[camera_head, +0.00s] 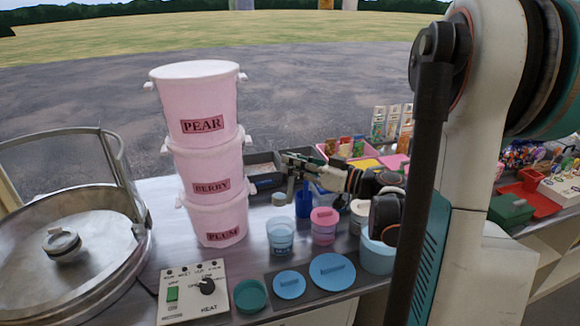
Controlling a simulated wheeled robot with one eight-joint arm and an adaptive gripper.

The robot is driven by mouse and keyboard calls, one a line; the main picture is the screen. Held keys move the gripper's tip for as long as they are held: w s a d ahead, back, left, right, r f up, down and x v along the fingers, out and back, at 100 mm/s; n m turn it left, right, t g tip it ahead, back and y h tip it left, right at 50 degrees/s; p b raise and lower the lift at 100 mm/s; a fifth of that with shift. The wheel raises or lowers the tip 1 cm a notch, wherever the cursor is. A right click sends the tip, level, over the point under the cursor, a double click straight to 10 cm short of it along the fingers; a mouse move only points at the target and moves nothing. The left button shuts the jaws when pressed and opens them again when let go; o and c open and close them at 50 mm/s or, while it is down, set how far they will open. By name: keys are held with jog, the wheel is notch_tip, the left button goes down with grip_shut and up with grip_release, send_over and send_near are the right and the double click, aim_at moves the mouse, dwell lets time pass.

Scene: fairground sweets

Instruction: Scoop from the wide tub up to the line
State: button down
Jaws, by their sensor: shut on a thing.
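My gripper (296,168) reaches in from the right over the back of the metal counter. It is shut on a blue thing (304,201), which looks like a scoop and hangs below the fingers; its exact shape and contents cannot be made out. A wide light-blue tub (376,259) stands at the front right, partly hidden by my arm. A pale blue see-through cup (281,238) with markings stands left of it. A pink cup (323,228) and a white cup (358,214) stand between them. I cannot tell which vessel bears the line.
Stacked pink buckets (208,130) labelled PEAR, BERRY and PLUM rise left of my gripper. A large metal pan (112,276) and a HEAT control box (193,291) are at left. Blue lids (333,271) and a teal dish (250,296) lie in front. Packets stand in a pink tray (366,152) behind.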

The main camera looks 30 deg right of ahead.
jog(key=w+d+f+m+b, duration=0.1)
jog(key=d+f+m+b, duration=0.2)
jog(key=f+m, duration=0.3)
jog(key=w+d+f+m+b, duration=0.2)
jog(key=f+m, duration=0.4)
jog(key=m, duration=0.5)
jog(key=shift+w+d+m+b, duration=0.25)
jog(key=shift+d+b, duration=0.35)
jog(key=shift+b, duration=0.35)
jog(key=shift+r, duration=0.1)
